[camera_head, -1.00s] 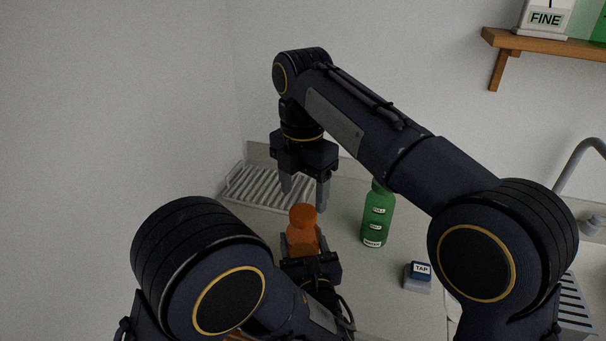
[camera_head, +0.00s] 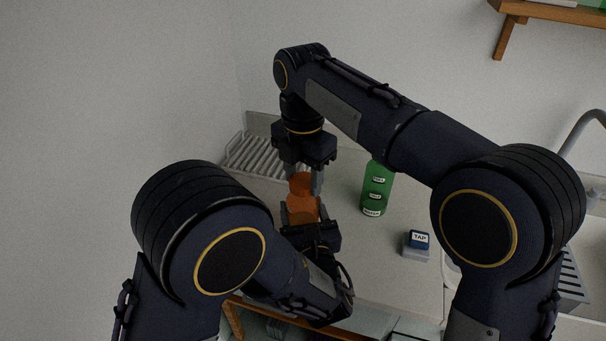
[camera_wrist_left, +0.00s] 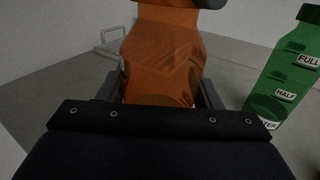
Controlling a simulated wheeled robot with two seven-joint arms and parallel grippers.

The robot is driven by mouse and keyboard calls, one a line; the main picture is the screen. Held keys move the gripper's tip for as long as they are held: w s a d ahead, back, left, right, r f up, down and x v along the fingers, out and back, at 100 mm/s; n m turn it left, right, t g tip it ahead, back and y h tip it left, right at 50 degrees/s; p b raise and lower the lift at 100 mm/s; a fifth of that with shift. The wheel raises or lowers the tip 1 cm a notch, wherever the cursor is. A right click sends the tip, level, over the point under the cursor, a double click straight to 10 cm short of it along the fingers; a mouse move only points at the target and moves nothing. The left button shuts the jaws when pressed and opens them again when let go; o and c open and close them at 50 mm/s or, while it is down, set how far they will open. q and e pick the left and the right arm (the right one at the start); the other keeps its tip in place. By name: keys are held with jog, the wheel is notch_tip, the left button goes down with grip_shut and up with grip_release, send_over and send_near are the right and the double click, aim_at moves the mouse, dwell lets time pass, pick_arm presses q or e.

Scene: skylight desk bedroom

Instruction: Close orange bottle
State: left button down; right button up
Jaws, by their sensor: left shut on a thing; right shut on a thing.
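The orange bottle (camera_head: 302,212) stands upright on the counter, with its orange top (camera_head: 301,184) between the fingers of my right gripper (camera_head: 302,180). That gripper points straight down from above and is shut on the top. My left gripper (camera_head: 306,214) is shut on the bottle's body from the near side. In the left wrist view the translucent orange body (camera_wrist_left: 160,68) fills the space between the left fingers, and a dark fingertip of the right gripper shows at the upper edge. Whether the top is fully seated cannot be told.
A green bottle (camera_head: 376,188) with white labels stands just right of the orange one. A small block labelled TAP (camera_head: 417,245) lies further right. A ribbed drying rack (camera_head: 262,157) is behind on the left. A grey faucet (camera_head: 578,135) stands at far right.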

jog(key=m, duration=0.3)
jog(key=shift+m, duration=0.4)
jog(key=shift+c, duration=0.4)
jog(key=m, duration=1.2)
jog(key=shift+m, duration=0.4)
jog(key=m, duration=0.4)
jog(key=shift+f+m, duration=0.1)
jog(key=shift+m, duration=0.3)
jog(key=m, duration=0.2)
jog(key=shift+m, duration=0.4)
jog(key=m, duration=0.9)
jog(key=shift+m, duration=0.4)
jog(key=o, duration=1.1)
